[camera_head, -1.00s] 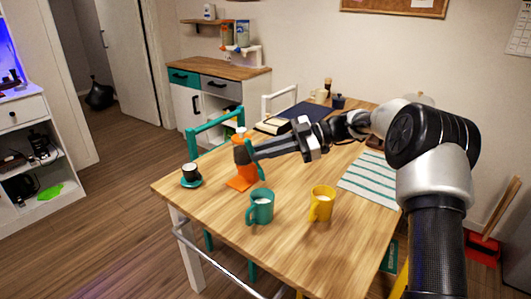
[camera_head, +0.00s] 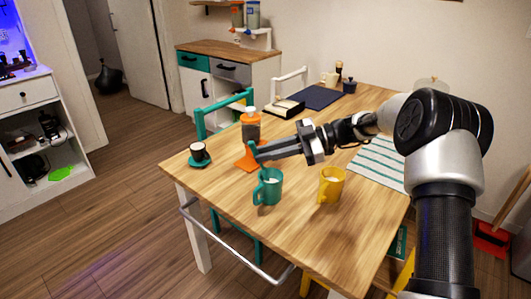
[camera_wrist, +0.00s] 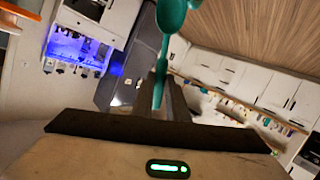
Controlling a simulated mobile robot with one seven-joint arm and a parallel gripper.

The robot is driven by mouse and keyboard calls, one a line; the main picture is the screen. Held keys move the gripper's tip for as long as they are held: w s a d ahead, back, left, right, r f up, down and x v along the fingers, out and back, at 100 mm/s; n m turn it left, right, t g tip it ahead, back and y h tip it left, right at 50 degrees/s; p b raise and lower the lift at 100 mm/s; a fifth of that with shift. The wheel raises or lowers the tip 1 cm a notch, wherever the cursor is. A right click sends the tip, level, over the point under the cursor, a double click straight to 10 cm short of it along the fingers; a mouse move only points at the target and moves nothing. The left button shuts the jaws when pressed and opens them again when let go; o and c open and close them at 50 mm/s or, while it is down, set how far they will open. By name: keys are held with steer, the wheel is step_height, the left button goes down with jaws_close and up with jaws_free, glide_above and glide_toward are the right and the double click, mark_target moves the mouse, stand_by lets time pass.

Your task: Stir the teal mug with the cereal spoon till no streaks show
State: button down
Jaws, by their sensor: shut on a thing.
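The teal mug (camera_head: 270,190) stands upright near the table's front edge, with pale contents in its opening; streaks are too small to make out. My gripper (camera_head: 260,152) is above and slightly left of it, shut on a teal spoon (camera_head: 256,158).
A yellow mug (camera_head: 331,185) stands right of the teal one. A striped mat (camera_head: 378,166) lies at the right.

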mark_target(265, 169)
steer(key=shift+w+d+f+b, duration=0.25)
steer(key=shift+w+f+b, duration=0.15)
steer(key=shift+f+b, duration=0.6)
steer(key=shift+w+d+f+b, duration=0.35)
steer(key=shift+f+b, duration=0.45)
steer(key=shift+f, duration=0.45)
steer(key=shift+w+d+f+b, duration=0.2)
steer(key=shift+w+f+b, duration=0.25)
steer(key=shift+f+b, duration=0.55)
steer(key=shift+f, duration=0.2)
